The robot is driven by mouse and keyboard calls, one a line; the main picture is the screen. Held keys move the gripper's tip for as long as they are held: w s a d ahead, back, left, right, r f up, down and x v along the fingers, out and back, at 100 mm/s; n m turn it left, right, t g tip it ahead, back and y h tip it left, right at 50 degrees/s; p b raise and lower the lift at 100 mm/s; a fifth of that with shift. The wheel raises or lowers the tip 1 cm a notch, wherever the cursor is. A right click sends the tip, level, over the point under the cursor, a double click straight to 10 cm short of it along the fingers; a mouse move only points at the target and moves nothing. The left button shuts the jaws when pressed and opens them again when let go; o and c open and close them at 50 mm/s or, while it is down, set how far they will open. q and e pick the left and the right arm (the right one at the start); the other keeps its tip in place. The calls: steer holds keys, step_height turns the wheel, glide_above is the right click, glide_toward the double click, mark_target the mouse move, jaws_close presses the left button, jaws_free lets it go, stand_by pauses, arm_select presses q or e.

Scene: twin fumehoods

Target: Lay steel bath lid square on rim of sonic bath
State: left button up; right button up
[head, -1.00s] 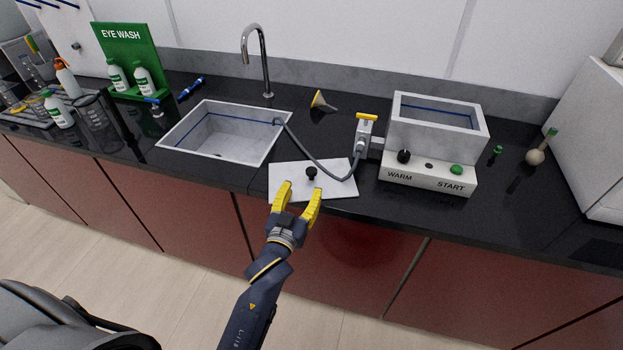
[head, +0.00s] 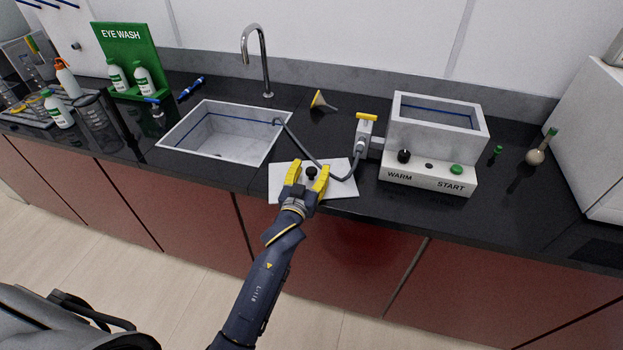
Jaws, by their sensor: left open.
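The steel bath lid (head: 342,188) is a flat pale plate lying on the black counter, in front of and between the sink and the bath. Its black knob (head: 311,172) stands up near the middle. My left gripper (head: 308,173) is open, with its yellow fingers on either side of the knob; I cannot tell whether they touch it. The sonic bath (head: 432,137) is a grey open-topped box on a white base marked WARM and START, to the right of the lid. Its rim (head: 440,103) is uncovered. My right gripper is not in view.
A grey hose (head: 305,150) curves from the sink (head: 175,140) over the lid's back edge to a yellow-handled valve (head: 366,128) beside the bath. A funnel (head: 321,101) lies behind. A round-bulbed item (head: 537,154) stands right of the bath. Bottles (head: 146,80) stand at left.

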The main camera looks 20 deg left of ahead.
mark_target(312, 170)
arm_select(q)
steer(key=shift+w, duration=0.1)
steer(key=shift+c, duration=0.3)
jaws_close()
stand_by(0.4)
steer(key=shift+r, duration=0.85)
step_height(312, 170, up, 2)
steer(key=shift+r, duration=0.1)
steer(key=s+a, duration=0.2)
steer(key=s, duration=1.6)
steer(key=shift+s+r, duration=0.2)
steer(key=shift+r, duration=0.15)
